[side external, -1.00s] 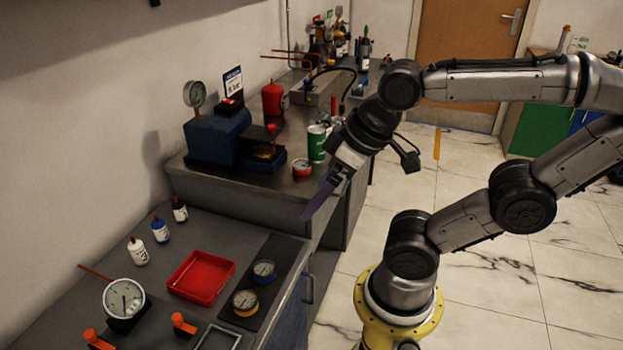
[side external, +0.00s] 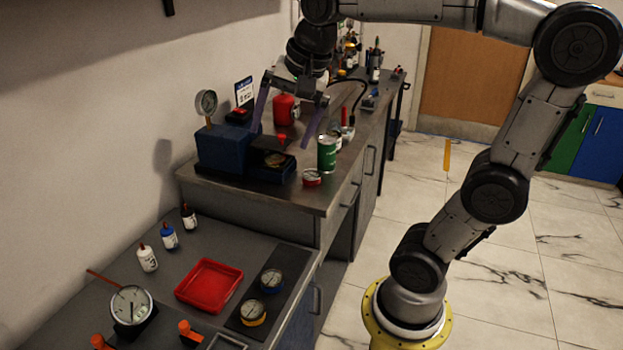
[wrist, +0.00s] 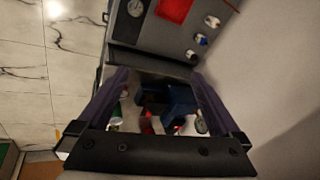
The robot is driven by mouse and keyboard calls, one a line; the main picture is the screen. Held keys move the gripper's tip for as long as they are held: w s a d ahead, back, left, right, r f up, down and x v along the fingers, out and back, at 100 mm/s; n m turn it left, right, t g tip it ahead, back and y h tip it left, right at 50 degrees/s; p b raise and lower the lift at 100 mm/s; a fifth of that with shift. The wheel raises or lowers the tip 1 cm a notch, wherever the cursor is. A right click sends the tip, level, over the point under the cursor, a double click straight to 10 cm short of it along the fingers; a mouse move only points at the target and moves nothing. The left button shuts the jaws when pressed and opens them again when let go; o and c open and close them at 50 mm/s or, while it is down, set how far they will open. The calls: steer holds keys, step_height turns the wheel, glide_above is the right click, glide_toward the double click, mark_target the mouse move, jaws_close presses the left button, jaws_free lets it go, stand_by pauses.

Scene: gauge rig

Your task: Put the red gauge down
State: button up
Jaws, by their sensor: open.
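The red gauge (side external: 312,178) lies on the raised bench, in front of the green can (side external: 327,154) in the side view. My gripper (side external: 280,140) is open and empty, with its purple fingers spread above the blue test rig (side external: 223,148). The gauge is apart from the fingers, below and to the right of them. In the wrist view my open gripper (wrist: 160,74) frames the blue rig (wrist: 180,105); the red gauge is too small and dark there to tell surely.
A blue gauge (side external: 271,280) and a yellow gauge (side external: 253,312) lie on a dark mat on the lower bench. A red tray (side external: 237,272) and several small bottles (side external: 169,236) stand nearby. A red canister (side external: 284,110) stands behind the rig.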

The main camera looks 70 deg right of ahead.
steer(key=w+d+m+g, duration=0.1)
steer(key=w+d+m, duration=0.4)
steer(key=w+d, duration=0.15)
steer(key=m+g+y, duration=0.1)
steer(key=m+g, duration=0.2)
steer(key=m, duration=0.5)
glide_above(311, 174)
step_height(311, 174, down, 15)
steer(key=f, duration=0.8)
steer(key=shift+s+a, duration=0.2)
steer(key=shift+s, duration=0.05)
steer(key=shift+w+d+f, duration=0.1)
steer(key=shift+d+f, duration=0.05)
steer(key=shift+f, duration=1.2)
steer(key=shift+w+d+f, duration=0.1)
steer(key=shift+f, duration=1.2)
